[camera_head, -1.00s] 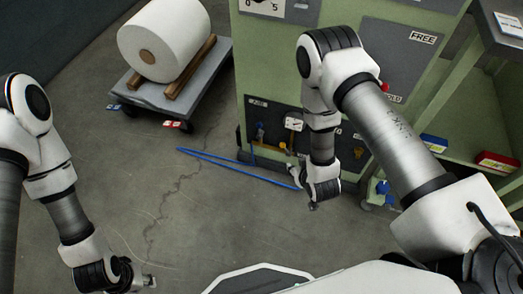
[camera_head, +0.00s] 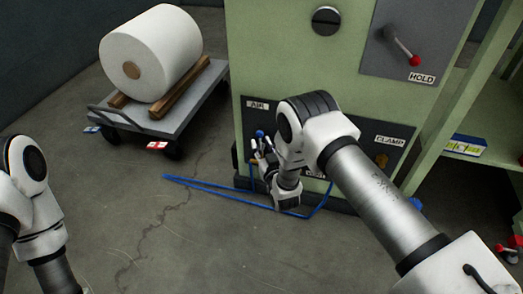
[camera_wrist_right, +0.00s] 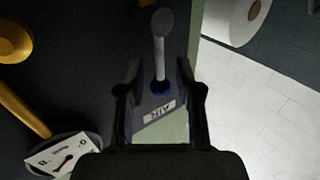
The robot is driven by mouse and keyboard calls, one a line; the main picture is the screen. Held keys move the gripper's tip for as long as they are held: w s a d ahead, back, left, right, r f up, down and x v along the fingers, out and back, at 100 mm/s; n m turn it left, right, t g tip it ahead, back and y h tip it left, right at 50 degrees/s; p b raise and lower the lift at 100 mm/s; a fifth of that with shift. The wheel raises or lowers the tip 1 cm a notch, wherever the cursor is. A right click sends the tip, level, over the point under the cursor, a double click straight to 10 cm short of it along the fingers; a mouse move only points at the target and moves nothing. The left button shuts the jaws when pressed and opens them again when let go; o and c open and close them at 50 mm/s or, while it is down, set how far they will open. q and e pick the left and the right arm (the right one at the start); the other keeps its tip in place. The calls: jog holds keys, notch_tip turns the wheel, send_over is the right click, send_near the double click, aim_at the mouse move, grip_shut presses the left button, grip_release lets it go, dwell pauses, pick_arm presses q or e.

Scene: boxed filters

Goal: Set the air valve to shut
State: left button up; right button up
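A gauge (camera_wrist_right: 62,155) and yellow pipe (camera_wrist_right: 28,108) lie beside the valve. A blue hose (camera_head: 215,190) loops on the floor before the machine. A cart (camera_head: 175,118) with a white roll (camera_head: 150,52) stands left. A red-knobbed lever (camera_head: 402,45) is above, at HOLD.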

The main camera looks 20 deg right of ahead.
jog(key=shift+w, duration=0.25)
grip_shut()
